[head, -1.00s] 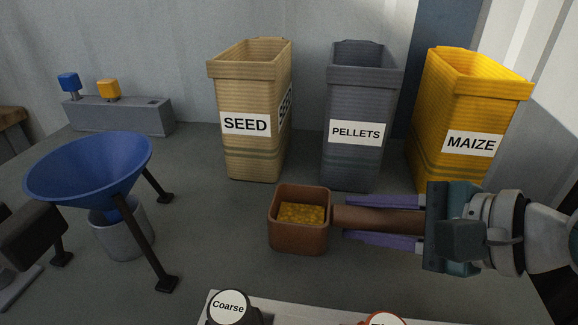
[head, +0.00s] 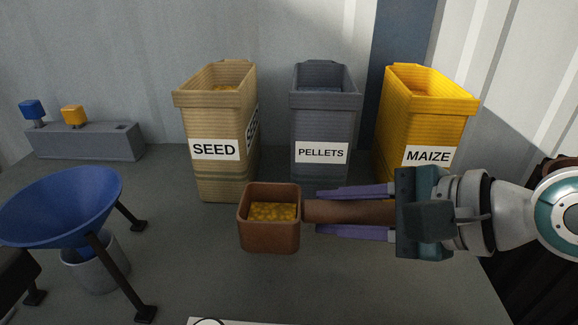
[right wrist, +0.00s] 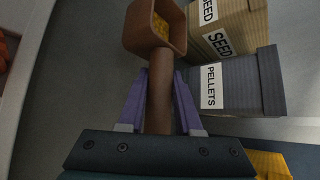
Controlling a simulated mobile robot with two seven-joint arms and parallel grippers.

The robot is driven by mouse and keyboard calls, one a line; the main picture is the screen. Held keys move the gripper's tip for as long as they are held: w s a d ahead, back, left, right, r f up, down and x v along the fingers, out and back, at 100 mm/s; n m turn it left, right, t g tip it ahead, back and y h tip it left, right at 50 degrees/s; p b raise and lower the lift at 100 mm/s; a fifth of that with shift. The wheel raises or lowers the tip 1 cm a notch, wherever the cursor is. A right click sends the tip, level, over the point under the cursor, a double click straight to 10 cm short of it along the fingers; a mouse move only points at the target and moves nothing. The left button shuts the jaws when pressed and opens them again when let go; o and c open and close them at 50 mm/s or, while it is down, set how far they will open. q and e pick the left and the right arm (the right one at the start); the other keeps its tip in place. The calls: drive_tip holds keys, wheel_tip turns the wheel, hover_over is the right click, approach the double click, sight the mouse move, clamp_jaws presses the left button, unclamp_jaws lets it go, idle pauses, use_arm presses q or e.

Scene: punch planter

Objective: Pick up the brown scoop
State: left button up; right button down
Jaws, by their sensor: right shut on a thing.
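The brown scoop (head: 270,238) has a square cup with yellow grain in it and a round brown handle. My right gripper (head: 318,213) comes in from the right and is shut on the handle, with its purple fingers along both sides. The cup appears level, in front of the SEED and PELLETS bins. In the right wrist view the scoop (right wrist: 160,95) points away between the two fingers (right wrist: 160,85), with grain in its cup. My left gripper is not clearly visible.
A tan SEED bin (head: 213,178), a grey PELLETS bin (head: 320,125) and a yellow MAIZE bin (head: 425,125) stand at the back. A blue funnel (head: 65,215) on dark legs stands over a grey cup (head: 95,270) at left. A grey block (head: 85,143) holds blue and yellow knobs.

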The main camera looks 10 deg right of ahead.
sight(339, 203)
wheel_tip(339, 203, up, 16)
drive_tip(key=p, duration=0.7)
drive_tip(key=shift+r, duration=0.15)
